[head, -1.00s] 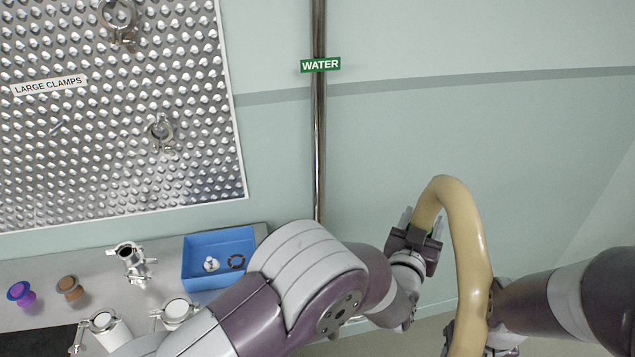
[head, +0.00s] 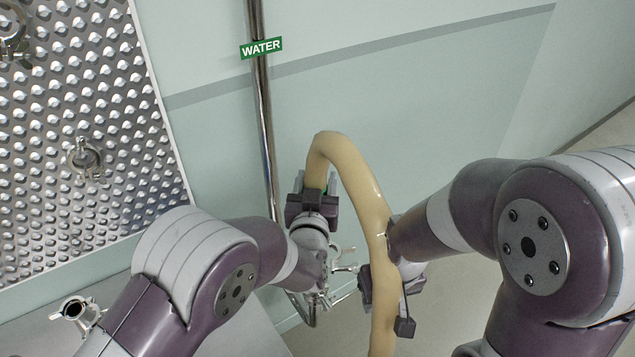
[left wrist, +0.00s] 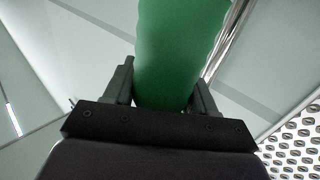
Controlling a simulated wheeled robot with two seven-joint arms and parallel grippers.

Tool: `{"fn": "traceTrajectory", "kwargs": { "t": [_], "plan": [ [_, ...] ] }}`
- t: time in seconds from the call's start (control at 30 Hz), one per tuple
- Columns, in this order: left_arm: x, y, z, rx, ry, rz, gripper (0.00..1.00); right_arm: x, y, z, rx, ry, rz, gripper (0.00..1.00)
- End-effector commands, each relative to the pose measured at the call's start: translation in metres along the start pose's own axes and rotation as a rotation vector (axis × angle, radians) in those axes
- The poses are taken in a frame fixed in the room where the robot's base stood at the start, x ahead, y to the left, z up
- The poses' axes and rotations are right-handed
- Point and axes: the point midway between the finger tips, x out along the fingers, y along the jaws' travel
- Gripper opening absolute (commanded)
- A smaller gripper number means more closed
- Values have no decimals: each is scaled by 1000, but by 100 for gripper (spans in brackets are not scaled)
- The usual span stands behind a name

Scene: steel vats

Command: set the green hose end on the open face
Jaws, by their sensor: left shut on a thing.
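The tan hose (head: 350,160) arches up from my left gripper (head: 316,190) and runs down past my right gripper. My left gripper is shut on the green hose end, which shows only as a sliver in the head view and fills the top middle of the left wrist view (left wrist: 180,55) between the two fingers. Metal fittings (head: 343,267) show beside my left forearm, partly hidden.
A steel pipe (head: 262,110) with a green WATER sign (head: 261,48) runs down the wall. A perforated panel (head: 60,140) with clamps (head: 85,158) hangs at the left. A metal fitting (head: 75,310) stands on the grey bench at lower left. Floor is clear at the right.

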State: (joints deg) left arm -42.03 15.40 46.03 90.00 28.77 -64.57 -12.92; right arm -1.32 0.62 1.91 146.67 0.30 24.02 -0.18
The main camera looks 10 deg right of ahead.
Motion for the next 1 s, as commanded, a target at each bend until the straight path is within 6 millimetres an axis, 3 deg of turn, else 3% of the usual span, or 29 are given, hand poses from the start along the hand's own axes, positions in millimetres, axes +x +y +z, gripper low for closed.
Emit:
{"fn": "traceTrajectory", "kwargs": {
  "t": [0.53, 1.0],
  "plan": [
    [2, -2, 53, -1, 3, -1, 0, 50, 0, 6, 0, 0, 0, 43],
    [7, -5, 54, -1, 3, 0, 0, 55, 0, 6, 0, 0, 0, 43]
  ]
}}
